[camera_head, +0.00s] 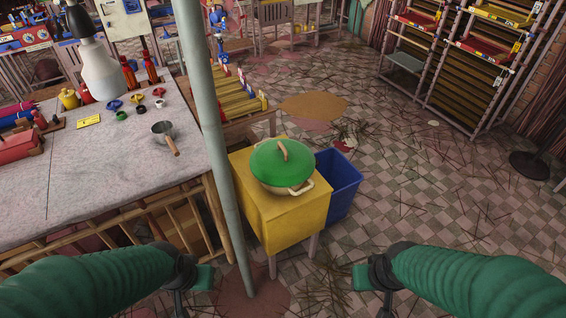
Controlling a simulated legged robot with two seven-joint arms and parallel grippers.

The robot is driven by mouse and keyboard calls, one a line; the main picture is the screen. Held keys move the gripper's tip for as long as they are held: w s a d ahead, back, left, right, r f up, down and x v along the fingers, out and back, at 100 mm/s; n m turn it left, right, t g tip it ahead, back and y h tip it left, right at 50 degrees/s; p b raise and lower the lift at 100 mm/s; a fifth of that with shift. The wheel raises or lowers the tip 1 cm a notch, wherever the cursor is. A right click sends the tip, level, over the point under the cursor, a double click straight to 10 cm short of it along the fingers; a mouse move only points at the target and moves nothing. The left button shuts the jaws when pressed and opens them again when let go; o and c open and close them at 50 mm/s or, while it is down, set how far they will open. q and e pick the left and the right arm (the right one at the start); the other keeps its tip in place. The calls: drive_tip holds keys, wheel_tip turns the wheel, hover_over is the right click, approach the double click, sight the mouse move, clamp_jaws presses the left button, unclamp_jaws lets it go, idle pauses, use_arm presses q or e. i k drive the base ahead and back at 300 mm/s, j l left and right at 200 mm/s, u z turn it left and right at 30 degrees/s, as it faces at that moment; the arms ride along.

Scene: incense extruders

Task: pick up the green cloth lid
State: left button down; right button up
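The green cloth lid (270,163) is round with a tan handle (282,149) on top. It covers a pot with light side handles (302,188). The pot stands on a yellow box-like stand (277,222) in the middle of the view. My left gripper (205,277) is at the lower left, in front of the stand and apart from the lid. My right gripper (361,276) is at the lower right, also apart from the lid. Both are partly cut off by the bottom edge, so their finger openings are unclear. Nothing shows held in either.
A grey pole (214,160) rises just left of the stand. A blue bin (338,183) stands behind it at the right. A grey-topped table (90,180) with a metal scoop (163,131) and small bottles fills the left. The tiled floor at the right is open, strewn with sticks.

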sight(282, 163)
drive_tip(key=i+u, duration=0.8)
drive_tip(key=i+l+u, duration=0.25)
drive_tip(key=u, duration=0.15)
